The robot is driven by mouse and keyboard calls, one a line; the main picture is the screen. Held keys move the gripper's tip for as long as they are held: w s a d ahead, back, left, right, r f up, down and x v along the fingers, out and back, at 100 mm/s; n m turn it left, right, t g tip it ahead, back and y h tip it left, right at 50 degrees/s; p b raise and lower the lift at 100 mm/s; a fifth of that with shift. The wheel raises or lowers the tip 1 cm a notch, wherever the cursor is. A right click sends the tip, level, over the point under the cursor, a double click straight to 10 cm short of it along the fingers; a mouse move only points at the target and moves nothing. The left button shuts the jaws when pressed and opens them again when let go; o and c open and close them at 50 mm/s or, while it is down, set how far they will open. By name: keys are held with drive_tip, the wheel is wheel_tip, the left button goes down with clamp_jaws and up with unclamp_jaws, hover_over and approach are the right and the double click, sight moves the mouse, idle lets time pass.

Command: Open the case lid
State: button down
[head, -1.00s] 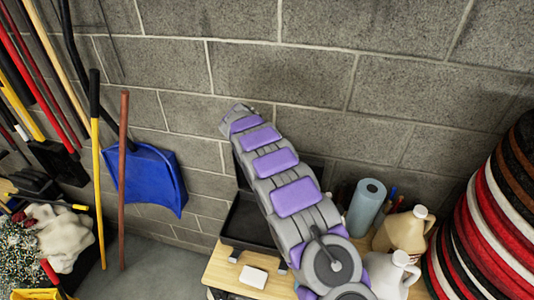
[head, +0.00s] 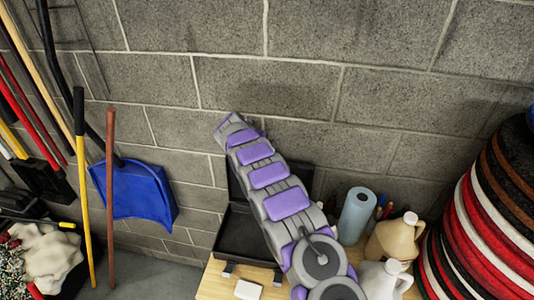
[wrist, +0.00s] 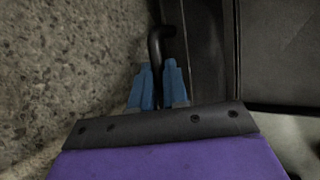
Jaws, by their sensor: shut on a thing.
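The black case (head: 240,238) stands on the wooden table, and its empty tray shows to the left of my arm. Its dark lid (head: 234,180) stands raised at the back near the wall, partly hidden behind my arm. In the wrist view, my gripper (wrist: 158,85) has its blue fingertips closed around a black bent handle (wrist: 155,45) beside the dark panel of the case. In the head view, the fingers are hidden behind the end of my grey and purple arm.
On the table (head: 215,285) are a white block (head: 248,290), a blue paper roll (head: 356,215) and two jugs (head: 395,238). Stacked weight plates (head: 490,230) stand at right. A block wall (head: 300,60) is close behind.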

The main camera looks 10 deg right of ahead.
drive_tip(key=shift+w+r, duration=0.1)
drive_tip(key=shift+r, duration=0.25)
drive_tip(key=c, duration=1.5)
unclamp_jaws()
drive_tip(key=o, duration=0.3)
drive_tip(key=shift+s, duration=0.25)
drive_tip(key=shift+o, duration=0.4)
drive_tip(key=shift+w+f, duration=0.15)
drive_tip(key=shift+f, duration=0.05)
drive_tip(key=b+v, duration=0.2)
drive_tip(key=v, duration=1.5)
drive_tip(key=shift+r+b, duration=0.1)
drive_tip(key=shift+b, duration=0.2)
